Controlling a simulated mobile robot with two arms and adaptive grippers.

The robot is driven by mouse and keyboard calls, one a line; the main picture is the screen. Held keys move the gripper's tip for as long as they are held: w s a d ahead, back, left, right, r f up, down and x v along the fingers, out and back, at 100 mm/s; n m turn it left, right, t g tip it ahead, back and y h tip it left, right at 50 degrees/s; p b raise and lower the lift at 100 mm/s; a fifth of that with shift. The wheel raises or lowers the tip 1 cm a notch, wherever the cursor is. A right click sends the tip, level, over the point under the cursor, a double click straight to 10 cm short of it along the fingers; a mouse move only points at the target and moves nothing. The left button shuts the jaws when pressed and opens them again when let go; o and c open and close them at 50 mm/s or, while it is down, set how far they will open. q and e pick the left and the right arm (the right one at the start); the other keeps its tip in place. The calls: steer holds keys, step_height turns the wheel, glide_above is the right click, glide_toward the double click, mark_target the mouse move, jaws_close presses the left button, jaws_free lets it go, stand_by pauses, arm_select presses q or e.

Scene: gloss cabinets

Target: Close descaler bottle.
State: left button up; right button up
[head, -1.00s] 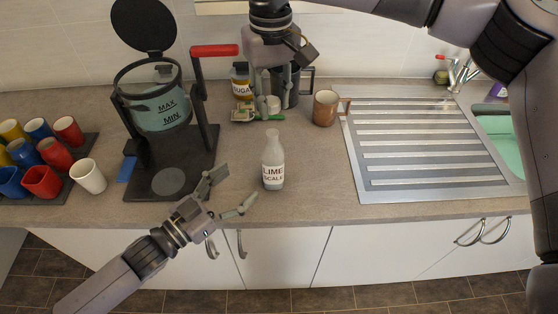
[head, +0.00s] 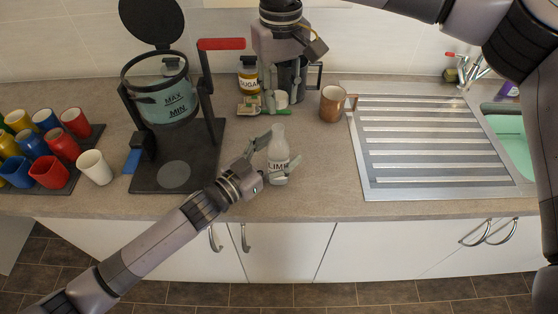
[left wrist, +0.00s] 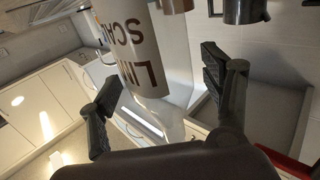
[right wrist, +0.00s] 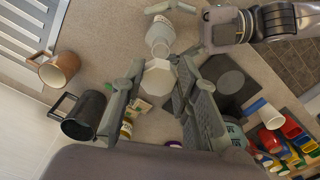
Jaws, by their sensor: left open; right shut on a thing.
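The descaler bottle (head: 279,150), pale with a label reading LIME, stands upright and without a cap on the counter. It also shows in the left wrist view (left wrist: 132,45) and the right wrist view (right wrist: 159,36). My left gripper (head: 272,160) is open, its fingers on either side of the bottle; contact cannot be told. My right gripper (head: 283,103) points down behind the bottle, shut on a white cap (right wrist: 157,77). The cap is apart from the bottle's neck.
A coffee machine (head: 174,178) stands left of the bottle, with several coloured cups further left and a white cup (head: 95,168). A sugar jar (head: 249,84), a copper mug (head: 333,104) and a dark mug (right wrist: 84,117) stand behind. The drainer (head: 430,185) is at right.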

mark_target(280, 130)
arm_select(q)
steer(key=shift+r, duration=0.1)
arm_select(e)
steer(key=shift+s+a, duration=0.1)
steer(key=shift+a, duration=0.05)
arm_select(q)
steer(key=shift+c, duration=0.6)
steer(key=shift+c, duration=1.4)
jaws_close()
arm_select(e)
steer(key=shift+f, duration=2.45)
